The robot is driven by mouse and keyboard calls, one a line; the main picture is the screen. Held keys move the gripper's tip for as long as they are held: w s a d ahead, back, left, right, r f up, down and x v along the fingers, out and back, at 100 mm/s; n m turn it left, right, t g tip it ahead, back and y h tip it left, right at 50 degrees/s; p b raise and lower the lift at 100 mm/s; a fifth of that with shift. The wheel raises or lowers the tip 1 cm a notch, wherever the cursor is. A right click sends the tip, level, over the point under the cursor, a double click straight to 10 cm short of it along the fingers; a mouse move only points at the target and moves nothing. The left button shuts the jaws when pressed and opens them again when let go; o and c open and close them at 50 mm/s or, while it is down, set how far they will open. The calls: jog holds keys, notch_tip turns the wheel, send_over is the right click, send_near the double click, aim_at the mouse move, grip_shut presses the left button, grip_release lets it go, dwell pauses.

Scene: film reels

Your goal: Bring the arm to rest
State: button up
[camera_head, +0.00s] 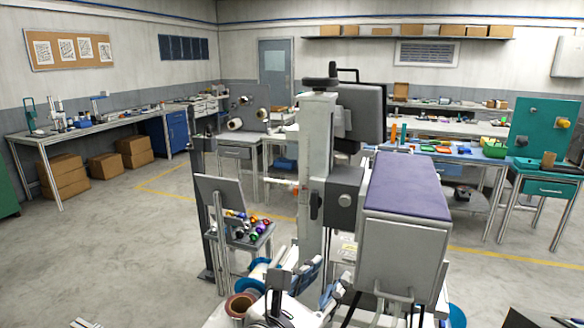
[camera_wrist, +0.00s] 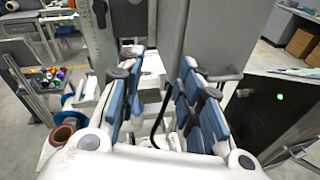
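My gripper (camera_wrist: 160,78) shows in the wrist view with its blue-padded fingers spread apart. Nothing is visible held between them; a black cable and pale surfaces show beyond the gap. In the head view my gripper (camera_head: 318,283) is low at the bottom centre, in front of a tall pale column (camera_head: 316,170). The column and a grey box with a purple top (camera_head: 408,183) stand close to it.
A small table with several coloured spools (camera_head: 247,226) stands to the left, behind a tilted grey panel (camera_head: 221,203). A brown roll (camera_wrist: 63,136) lies left of the gripper. Workbenches (camera_head: 95,130) line the walls. Open floor (camera_head: 130,240) lies at left.

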jog(key=s+d+f+m+g, duration=0.4)
jog(key=s+d+m+g, duration=0.1)
jog(key=s+d+m, duration=0.15)
jog(key=s+d+f+m+g, duration=0.3)
jog(key=s+d+m+g, duration=0.15)
jog(key=d+m, duration=0.3)
jog(key=s+a+f+m+y, duration=0.1)
jog(key=s+a+m+y, duration=0.4)
jog(key=m, duration=0.8)
jog(key=s+y, duration=0.2)
jog(key=y, duration=0.1)
jog(key=shift+s+f+m+y, duration=0.3)
jog(key=shift+f, duration=0.05)
